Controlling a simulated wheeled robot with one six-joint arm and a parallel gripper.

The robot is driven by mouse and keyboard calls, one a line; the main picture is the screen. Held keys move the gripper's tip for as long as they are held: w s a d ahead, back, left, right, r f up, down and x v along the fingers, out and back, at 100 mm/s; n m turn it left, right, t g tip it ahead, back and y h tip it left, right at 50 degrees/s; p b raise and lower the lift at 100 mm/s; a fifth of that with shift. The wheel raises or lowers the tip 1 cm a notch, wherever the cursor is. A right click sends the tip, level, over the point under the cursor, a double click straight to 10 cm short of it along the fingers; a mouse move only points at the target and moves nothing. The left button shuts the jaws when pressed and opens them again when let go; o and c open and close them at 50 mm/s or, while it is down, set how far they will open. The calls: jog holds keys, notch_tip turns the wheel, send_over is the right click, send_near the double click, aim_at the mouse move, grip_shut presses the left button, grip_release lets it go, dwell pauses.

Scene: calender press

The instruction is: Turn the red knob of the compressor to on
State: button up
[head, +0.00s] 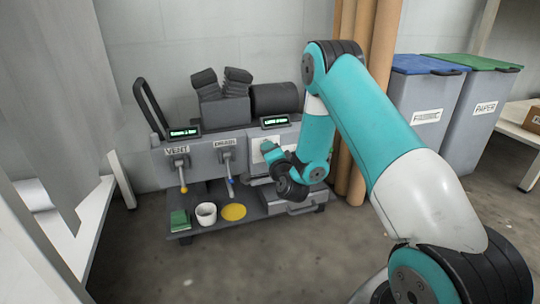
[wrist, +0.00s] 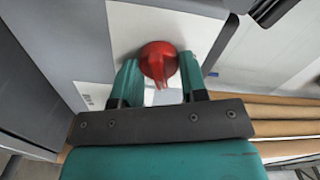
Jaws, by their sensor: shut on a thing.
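The red knob (wrist: 158,60) sits on a white plate (wrist: 127,32) on the compressor's grey front. In the wrist view, the two teal fingers of my gripper (wrist: 158,78) stand on either side of the knob and are shut on it. In the head view, the compressor (head: 238,140) stands against the wall, and my gripper (head: 275,158) is at the right part of its front. My arm and wrist hide the knob there. The knob's on and off marks cannot be read.
Brown tubes (head: 358,100) stand close at right.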

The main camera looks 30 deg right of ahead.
dwell(0.4)
jog(key=o, duration=0.9)
jog(key=shift+s, duration=0.15)
